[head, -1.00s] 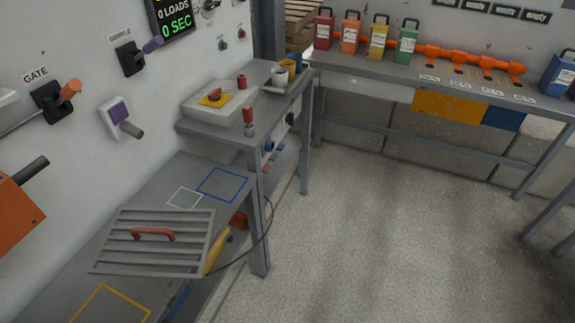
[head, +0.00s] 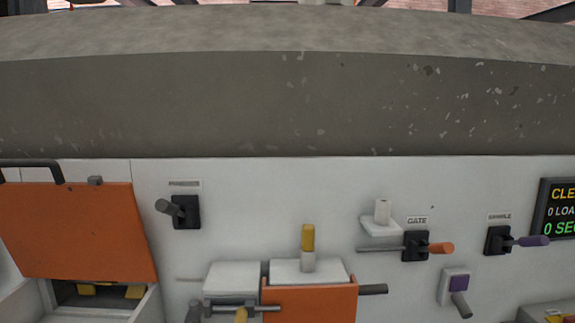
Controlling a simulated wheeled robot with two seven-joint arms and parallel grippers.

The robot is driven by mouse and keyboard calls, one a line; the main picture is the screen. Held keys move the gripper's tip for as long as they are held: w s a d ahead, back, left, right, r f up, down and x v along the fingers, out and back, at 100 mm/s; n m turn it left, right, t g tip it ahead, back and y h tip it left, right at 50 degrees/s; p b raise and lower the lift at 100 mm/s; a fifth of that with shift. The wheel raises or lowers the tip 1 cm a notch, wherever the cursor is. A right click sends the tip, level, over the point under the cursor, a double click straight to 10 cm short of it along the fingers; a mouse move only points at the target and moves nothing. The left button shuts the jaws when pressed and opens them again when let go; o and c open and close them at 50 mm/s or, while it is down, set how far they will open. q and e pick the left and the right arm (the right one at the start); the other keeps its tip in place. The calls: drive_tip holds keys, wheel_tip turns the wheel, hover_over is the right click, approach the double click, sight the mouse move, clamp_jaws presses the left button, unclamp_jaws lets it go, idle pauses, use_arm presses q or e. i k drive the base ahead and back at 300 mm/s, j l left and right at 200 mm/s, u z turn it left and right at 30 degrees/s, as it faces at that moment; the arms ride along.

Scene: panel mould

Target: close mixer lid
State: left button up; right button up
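An orange panel (head: 80,230) with a dark bar handle (head: 32,168) at its top stands at the left of the head view; it looks like the mixer lid. Under its lower edge is a dark opening (head: 95,297) with yellow pieces inside, so the opening is uncovered there. White side walls flank the opening. The left part of the panel and its handle run to the picture edge. Neither of my grippers is in view.
A lever (head: 180,210) is on the white wall right of the panel. An orange front (head: 310,302) with a dark side handle projects at bottom centre. The GATE lever (head: 432,247) and SAMPLE lever (head: 515,240) are further right. A large grey drum (head: 290,100) spans above.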

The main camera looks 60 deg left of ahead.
sight(93, 231)
drive_tip(key=u, duration=3.4)
